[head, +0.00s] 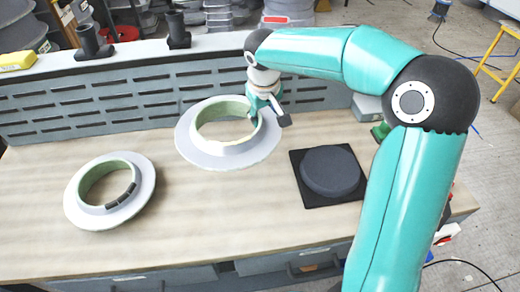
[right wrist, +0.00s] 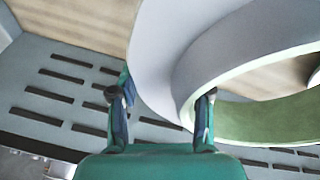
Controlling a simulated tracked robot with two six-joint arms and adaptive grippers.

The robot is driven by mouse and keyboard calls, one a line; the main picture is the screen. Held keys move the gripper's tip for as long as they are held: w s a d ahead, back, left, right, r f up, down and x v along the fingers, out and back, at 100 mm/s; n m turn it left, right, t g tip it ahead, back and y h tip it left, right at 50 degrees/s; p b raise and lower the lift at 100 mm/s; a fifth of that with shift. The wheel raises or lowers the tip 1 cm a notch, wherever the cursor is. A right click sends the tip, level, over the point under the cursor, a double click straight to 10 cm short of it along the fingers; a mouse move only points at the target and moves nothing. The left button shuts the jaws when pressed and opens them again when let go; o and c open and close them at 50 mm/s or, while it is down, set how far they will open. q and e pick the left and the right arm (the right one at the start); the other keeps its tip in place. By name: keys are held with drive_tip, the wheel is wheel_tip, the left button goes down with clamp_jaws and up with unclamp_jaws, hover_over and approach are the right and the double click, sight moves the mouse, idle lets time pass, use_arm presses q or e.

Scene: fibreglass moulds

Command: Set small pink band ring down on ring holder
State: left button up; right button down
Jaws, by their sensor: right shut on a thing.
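A pale grey-white flanged ring (head: 190,146) with a green inner wall is at the back middle of the table. It overlaps the slotted panel in the head view and appears raised off the wood. My right gripper (head: 256,112) is shut on its right side. In the right wrist view the gripper (right wrist: 163,105) has one finger by the ring's inner edge and one outside its flange (right wrist: 160,50). A dark round disc on a black square plate (head: 312,200), perhaps the ring holder, lies to the right with nothing on it. No pink shows on the ring. My left gripper is out of view.
A similar ring (head: 75,203) with dark blocks on its collar lies at the left of the table. The slotted panel (head: 130,103) runs along the back edge. Bare wood (head: 215,220) lies between that ring and the black plate. A yellow object (head: 17,61) is at back left.

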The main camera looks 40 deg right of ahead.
wheel_tip(320, 180, down, 14)
drive_tip(key=shift+f+p, duration=0.1)
drive_tip(key=shift+p, duration=0.2)
drive_tip(key=shift+f, duration=0.15)
drive_tip(key=c, duration=0.5)
unclamp_jaws()
